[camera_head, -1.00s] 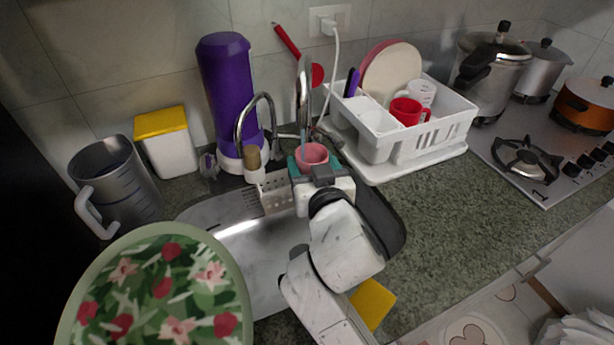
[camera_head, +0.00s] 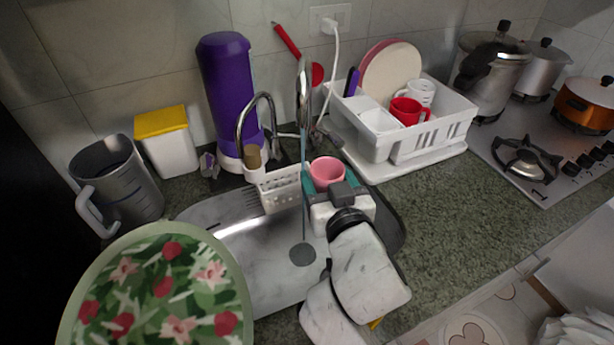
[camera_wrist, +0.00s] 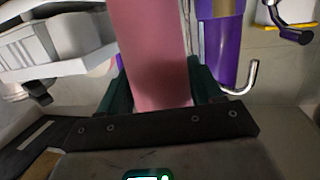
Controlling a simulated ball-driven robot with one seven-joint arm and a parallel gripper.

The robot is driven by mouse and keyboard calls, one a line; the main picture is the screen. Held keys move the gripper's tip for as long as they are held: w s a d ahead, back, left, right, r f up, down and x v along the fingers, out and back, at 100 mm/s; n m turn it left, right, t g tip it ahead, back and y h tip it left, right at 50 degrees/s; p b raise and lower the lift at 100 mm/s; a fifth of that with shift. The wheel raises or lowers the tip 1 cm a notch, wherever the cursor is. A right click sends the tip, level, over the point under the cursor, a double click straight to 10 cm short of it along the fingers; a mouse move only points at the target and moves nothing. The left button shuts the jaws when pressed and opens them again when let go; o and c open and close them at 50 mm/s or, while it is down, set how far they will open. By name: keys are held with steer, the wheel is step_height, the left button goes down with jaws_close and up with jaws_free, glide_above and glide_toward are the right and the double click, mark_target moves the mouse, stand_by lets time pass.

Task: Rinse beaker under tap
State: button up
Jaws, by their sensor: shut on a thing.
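My gripper (camera_head: 329,184) is shut on a pink beaker (camera_head: 327,171), which is held roughly upright with its mouth up, above the right part of the sink (camera_head: 262,262). In the wrist view the pink beaker (camera_wrist: 150,50) fills the middle, between the green fingers of my gripper (camera_wrist: 155,90). The tall chrome tap (camera_head: 304,80) is behind the beaker and to its left. A thin water stream (camera_head: 304,205) runs down from it to the drain, passing just left of the beaker. The beaker's inside is hard to make out.
A white dish rack (camera_head: 400,145) with a red mug (camera_head: 407,110) stands right of the sink. A white caddy (camera_head: 280,190), a curved chrome tap (camera_head: 240,125) and a purple dispenser (camera_head: 232,90) are at the left back. A floral plate (camera_head: 160,285) is at front left.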

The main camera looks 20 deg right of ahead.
steer(key=shift+s+d, duration=0.2)
steer(key=shift+s, duration=1.45)
steer(key=shift+r, duration=0.1)
steer(key=s+r+p, duration=0.2)
steer(key=s+r, duration=0.1)
steer(key=s, duration=0.2)
steer(key=shift+d+r+p, duration=0.3)
steer(key=shift+r+p, duration=0.1)
stand_by(0.9)
